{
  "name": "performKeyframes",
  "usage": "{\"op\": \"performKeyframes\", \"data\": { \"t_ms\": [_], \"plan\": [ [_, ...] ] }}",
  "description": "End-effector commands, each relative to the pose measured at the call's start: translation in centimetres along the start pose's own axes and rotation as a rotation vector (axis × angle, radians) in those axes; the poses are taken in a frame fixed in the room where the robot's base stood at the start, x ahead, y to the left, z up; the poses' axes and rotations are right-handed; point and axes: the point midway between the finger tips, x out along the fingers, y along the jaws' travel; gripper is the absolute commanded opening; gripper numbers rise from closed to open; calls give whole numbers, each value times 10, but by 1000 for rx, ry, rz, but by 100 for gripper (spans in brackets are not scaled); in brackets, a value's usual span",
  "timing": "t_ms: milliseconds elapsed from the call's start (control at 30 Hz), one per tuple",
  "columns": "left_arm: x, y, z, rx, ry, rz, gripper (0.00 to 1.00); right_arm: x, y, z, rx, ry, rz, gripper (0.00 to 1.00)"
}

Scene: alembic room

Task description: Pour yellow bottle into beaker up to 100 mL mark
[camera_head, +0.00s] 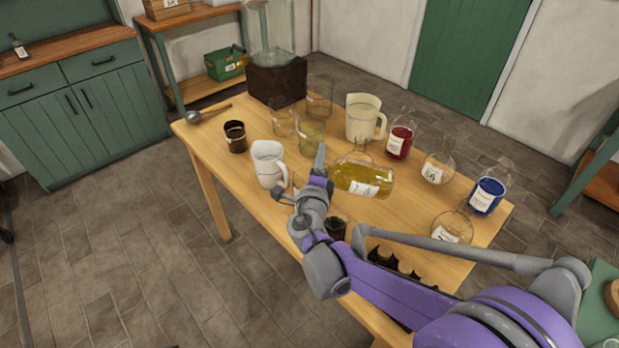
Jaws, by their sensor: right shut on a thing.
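The yellow bottle (373,177), clear glass with yellow liquid and a white label, lies tilted nearly sideways above the table. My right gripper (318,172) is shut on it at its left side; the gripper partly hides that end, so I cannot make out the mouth. A clear beaker (311,137) with a yellowish-green tint stands upright on the table, just behind the gripper. Its marks and exact liquid level are too small to read. I cannot see a stream of liquid. My left gripper is not in view.
The wooden table (213,152) also holds a white jug (268,164), dark cup (235,136), cream pitcher (362,118), red bottle (399,141), blue bottle (487,195), clear flask (437,167) and empty glasses (283,122). A dark rack (396,262) is near the front edge.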

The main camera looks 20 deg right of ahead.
Motion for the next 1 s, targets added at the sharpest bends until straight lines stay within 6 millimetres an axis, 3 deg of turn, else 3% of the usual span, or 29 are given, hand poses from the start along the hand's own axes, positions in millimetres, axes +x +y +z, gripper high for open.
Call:
{"op": "performKeyframes", "data": {
  "t_ms": [1000],
  "plan": [
    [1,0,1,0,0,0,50,0,0,1,-30,0,-1,0]
  ]
}}
